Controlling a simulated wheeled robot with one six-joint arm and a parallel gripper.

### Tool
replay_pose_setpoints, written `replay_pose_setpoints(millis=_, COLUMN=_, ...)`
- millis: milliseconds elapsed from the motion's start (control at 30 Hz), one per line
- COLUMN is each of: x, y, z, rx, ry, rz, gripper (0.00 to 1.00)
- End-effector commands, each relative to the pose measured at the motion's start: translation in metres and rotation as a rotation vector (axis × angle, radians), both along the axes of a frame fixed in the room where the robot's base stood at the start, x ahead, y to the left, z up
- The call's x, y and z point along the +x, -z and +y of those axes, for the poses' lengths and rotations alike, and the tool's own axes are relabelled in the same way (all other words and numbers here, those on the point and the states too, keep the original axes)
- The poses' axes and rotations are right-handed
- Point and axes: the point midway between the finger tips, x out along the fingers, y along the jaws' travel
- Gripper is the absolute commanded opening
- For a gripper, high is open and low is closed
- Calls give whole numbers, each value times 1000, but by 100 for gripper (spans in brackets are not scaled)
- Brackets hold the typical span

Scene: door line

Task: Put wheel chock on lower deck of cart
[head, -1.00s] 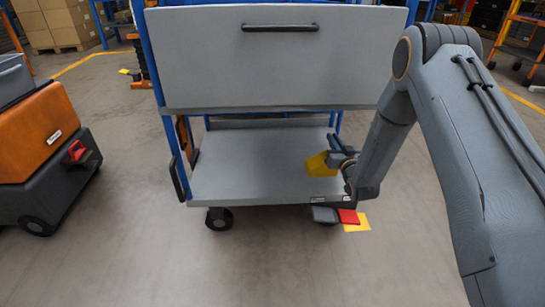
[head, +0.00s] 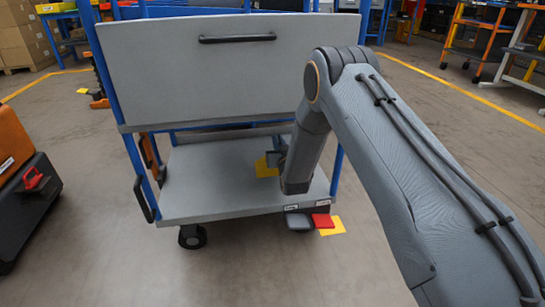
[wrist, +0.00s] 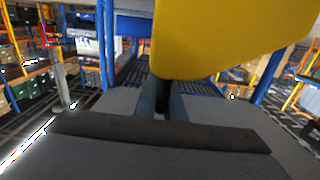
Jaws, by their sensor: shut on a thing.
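The yellow wheel chock (head: 265,168) is over the lower deck (head: 205,190) of the cart, towards its right back part. My gripper (head: 281,158) is shut on it; my forearm partly hides both in the head view. In the wrist view the chock (wrist: 225,40) is large at the top, with a black part between my gripper's fingers (wrist: 163,100). I cannot tell whether the chock touches the deck. The deck is grey and otherwise looks empty.
The cart's large grey front panel (head: 185,80) with a black handle hangs above the deck. Blue posts (head: 337,170) stand at the sides. Red (head: 322,220) and grey pedals sit at the front right corner. An orange and dark machine (head: 25,195) is at left.

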Motion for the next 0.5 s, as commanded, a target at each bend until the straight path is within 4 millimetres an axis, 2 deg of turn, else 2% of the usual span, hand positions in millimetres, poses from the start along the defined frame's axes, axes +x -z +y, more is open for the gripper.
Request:
replay_pose_setpoints(millis=33, x=1, y=10, z=0, rx=0, ry=0, rz=-1, gripper=0)
replay_pose_setpoints(millis=233, x=1, y=24, z=0, rx=2, ry=0, rz=-4, gripper=0)
replay_pose_setpoints(millis=400, x=1, y=48, z=0, rx=2, ry=0, rz=-3, gripper=0)
replay_pose_setpoints(millis=500, x=1, y=52, z=0, rx=2, ry=0, rz=-4, gripper=0)
